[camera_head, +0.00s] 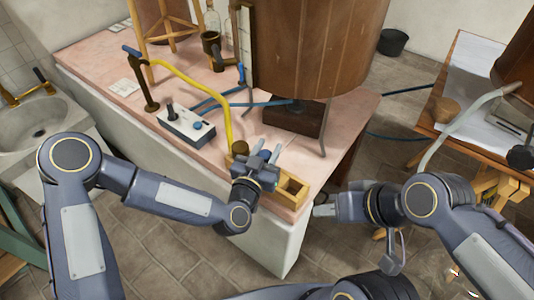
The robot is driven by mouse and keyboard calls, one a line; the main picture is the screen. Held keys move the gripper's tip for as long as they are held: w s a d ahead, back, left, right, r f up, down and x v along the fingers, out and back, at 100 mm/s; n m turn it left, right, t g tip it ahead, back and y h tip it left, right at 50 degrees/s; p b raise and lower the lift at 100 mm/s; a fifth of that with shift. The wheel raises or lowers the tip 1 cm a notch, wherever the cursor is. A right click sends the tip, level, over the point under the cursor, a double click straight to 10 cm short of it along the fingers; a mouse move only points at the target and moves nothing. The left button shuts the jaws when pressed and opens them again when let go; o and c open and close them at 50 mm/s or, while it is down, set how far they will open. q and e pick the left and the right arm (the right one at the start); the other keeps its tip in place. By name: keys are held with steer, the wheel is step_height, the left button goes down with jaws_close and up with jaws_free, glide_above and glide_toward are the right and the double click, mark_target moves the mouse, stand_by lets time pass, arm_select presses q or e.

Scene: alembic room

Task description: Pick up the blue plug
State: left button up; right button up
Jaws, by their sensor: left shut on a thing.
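My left gripper (265,157) is over the near right corner of the pink-topped bench (110,68), beside a small open wooden box (292,188). Its fingers are shut on a small bluish thing, which I take to be the blue plug; the fingers mostly hide it. I cannot tell if it touches the box or bench. My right gripper (322,210) is off the bench's right edge, pointing left. It looks empty, but its finger gap is not clear.
A white control box (186,127) with a yellow hose (205,85) above it stands left of my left gripper. A large wooden barrel (315,45) blocks the back. A side table (455,75) stands at right.

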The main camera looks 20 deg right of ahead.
arm_select(q)
steer(key=s+a+r, duration=0.1)
steer(key=r, duration=0.1)
steer(key=s+a+r+p, duration=0.1)
steer(key=r, duration=0.2)
steer(key=s+a+r+p, duration=0.1)
steer(key=r, duration=0.1)
steer(key=shift+s+a+r, duration=0.15)
steer(key=shift+s+r, duration=0.15)
steer(key=shift+r, duration=0.05)
steer(key=s+a+r+p, duration=0.1)
steer(key=s+a+r, duration=0.2)
steer(key=s+a, duration=0.3)
steer(key=shift+s+r, duration=0.25)
steer(key=shift+s, duration=0.2)
steer(key=shift+w+a, duration=0.1)
